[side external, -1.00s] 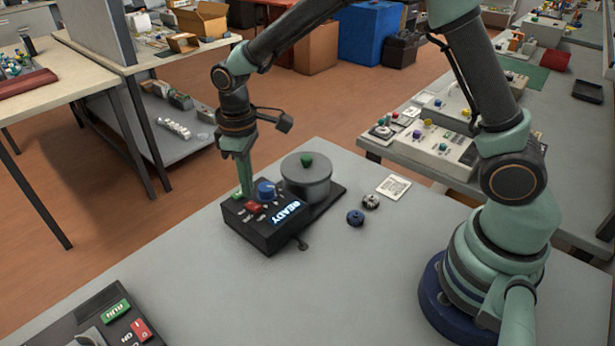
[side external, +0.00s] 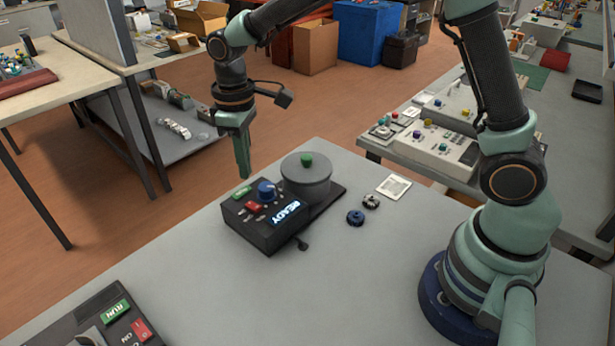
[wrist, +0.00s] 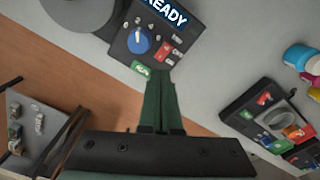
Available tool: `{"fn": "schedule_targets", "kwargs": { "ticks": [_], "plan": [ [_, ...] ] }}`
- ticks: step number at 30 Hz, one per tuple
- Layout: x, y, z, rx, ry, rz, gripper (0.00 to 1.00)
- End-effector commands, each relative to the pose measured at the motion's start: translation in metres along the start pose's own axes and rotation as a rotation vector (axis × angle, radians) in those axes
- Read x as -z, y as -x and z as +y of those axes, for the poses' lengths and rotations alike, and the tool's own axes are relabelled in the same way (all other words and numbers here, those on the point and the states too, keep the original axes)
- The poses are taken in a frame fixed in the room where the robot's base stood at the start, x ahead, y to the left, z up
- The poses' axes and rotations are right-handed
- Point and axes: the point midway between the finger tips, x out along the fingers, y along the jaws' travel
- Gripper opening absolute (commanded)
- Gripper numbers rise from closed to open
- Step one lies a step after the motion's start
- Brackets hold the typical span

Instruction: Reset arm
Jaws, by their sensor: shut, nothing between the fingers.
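My gripper (side external: 243,165) is shut and empty, with its green fingers pointing down. It hangs above the far left corner of a black control box (side external: 262,238), apart from it. The box has a blue knob (side external: 267,190), a red switch (side external: 253,206), a green button (side external: 242,192) and a lit display reading READY (side external: 289,215). In the wrist view the shut fingers (wrist: 162,78) show just below the green button (wrist: 141,69). A grey round pot with a green knob on its lid (side external: 306,178) stands on the same black base.
Two small round parts, one blue (side external: 355,217) and one dark (side external: 371,202), lie right of the pot near a white printed card (side external: 394,186). Another panel with a green RUN button (side external: 116,311) sits at the front left.

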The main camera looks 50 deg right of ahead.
Motion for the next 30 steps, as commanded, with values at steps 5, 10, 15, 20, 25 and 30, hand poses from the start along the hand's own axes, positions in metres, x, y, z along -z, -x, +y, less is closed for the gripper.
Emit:
{"fn": "schedule_targets", "kwargs": {
  "ticks": [5, 10, 15, 20, 25, 30],
  "plan": [
    [-0.014, 0.025, 0.009, -0.012, -0.051, 0.05, 0.0],
    [-0.047, 0.062, 0.023, -0.035, -0.149, 0.141, 0.0],
    [-0.086, 0.09, 0.032, -0.06, -0.25, 0.233, 0.0],
    [-0.122, 0.105, 0.037, -0.083, -0.345, 0.32, 0.0],
    [-0.156, 0.111, 0.039, -0.108, -0.434, 0.405, 0.0],
    [-0.176, 0.11, 0.039, -0.124, -0.492, 0.461, 0.0]
  ]
}}
